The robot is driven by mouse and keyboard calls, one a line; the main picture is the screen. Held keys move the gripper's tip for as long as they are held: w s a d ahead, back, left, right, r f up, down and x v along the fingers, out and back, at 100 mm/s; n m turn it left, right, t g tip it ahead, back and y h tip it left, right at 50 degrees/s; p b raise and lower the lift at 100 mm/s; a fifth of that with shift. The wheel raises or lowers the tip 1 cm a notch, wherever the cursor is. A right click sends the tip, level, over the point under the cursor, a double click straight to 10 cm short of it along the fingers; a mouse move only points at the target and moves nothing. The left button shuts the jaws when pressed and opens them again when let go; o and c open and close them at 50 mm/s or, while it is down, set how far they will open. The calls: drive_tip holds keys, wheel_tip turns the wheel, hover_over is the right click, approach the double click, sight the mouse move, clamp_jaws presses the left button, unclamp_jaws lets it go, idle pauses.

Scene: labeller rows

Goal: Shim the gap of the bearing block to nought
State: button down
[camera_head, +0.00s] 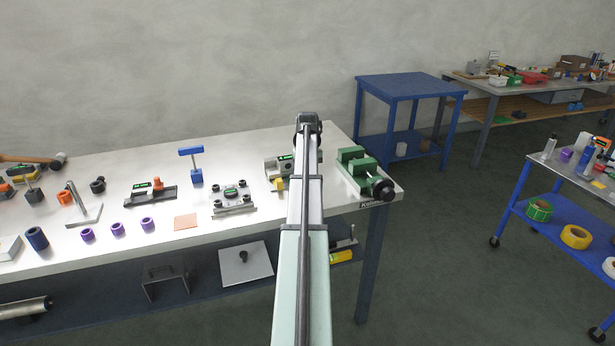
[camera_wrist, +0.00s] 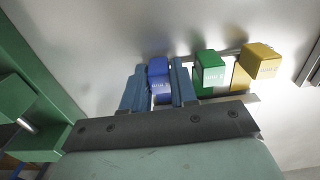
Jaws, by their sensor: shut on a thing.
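My gripper (camera_wrist: 159,84) shows in the wrist view with its two blue-grey fingers shut on a blue block (camera_wrist: 158,68) with small white print. A green block (camera_wrist: 209,68) and a yellow block (camera_wrist: 261,58), also printed, stand in a row to its right on a narrow grey strip. Whether the blue block is lifted I cannot tell. In the head view my arm hides the gripper; a yellow block (camera_head: 279,184) shows just left of the arm. A grey block with bolts and a small green display (camera_head: 232,195), perhaps the bearing block, sits on the bench left of the arm.
A green vise (camera_head: 360,172) stands close on the right and fills the wrist view's left edge (camera_wrist: 28,95). A grey device with a green display (camera_head: 277,167) is beside my arm.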

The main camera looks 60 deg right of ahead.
drive_tip(key=w+d, duration=0.3)
drive_tip(key=shift+d, duration=0.1)
drive_tip(key=c, duration=1)
unclamp_jaws()
drive_tip(key=shift+o, duration=0.2)
drive_tip(key=shift+r, duration=0.1)
wheel_tip(320, 180, up, 14)
drive_tip(key=shift+f, duration=0.2)
